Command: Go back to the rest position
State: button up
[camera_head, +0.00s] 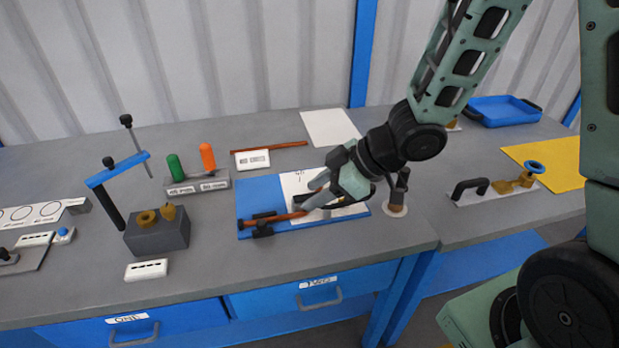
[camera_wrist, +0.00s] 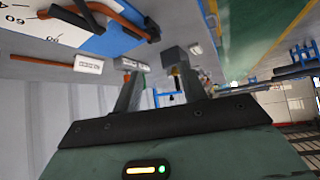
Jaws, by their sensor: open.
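My gripper (camera_head: 312,194) is over the blue and white board (camera_head: 258,196) near the front right of the grey bench. In the wrist view my gripper (camera_wrist: 150,60) shows two fingers standing apart with nothing held between them. An orange-brown rod (camera_head: 278,217) with a dark clamp lies along the front of the board, close to the fingertips in the head view. The rod also shows at the top left of the wrist view (camera_wrist: 107,12). I cannot tell whether the fingers touch the rod. My forearm hides part of the board's right side.
A dark stub post (camera_head: 398,190) stands right of the board, near my wrist. Left are a grey block (camera_head: 160,232) with brass parts, a blue-topped clamp frame (camera_head: 118,169), and a holder with green and orange handles (camera_head: 197,186). A blue tray (camera_head: 502,110) sits at the back right.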

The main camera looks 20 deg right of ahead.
jog(key=s+a+r+m+g+h, duration=0.2)
jog(key=s+r+h, duration=0.1)
jog(key=s, duration=0.6)
jog(key=s+a+r+m+g+h, duration=0.1)
jog(key=s+r+m+g+h, duration=0.1)
jog(key=s, duration=0.7)
jog(key=shift+s+a+r+h, duration=0.4)
jog(key=shift+r+h, duration=0.5)
jog(key=shift+h, duration=0.2)
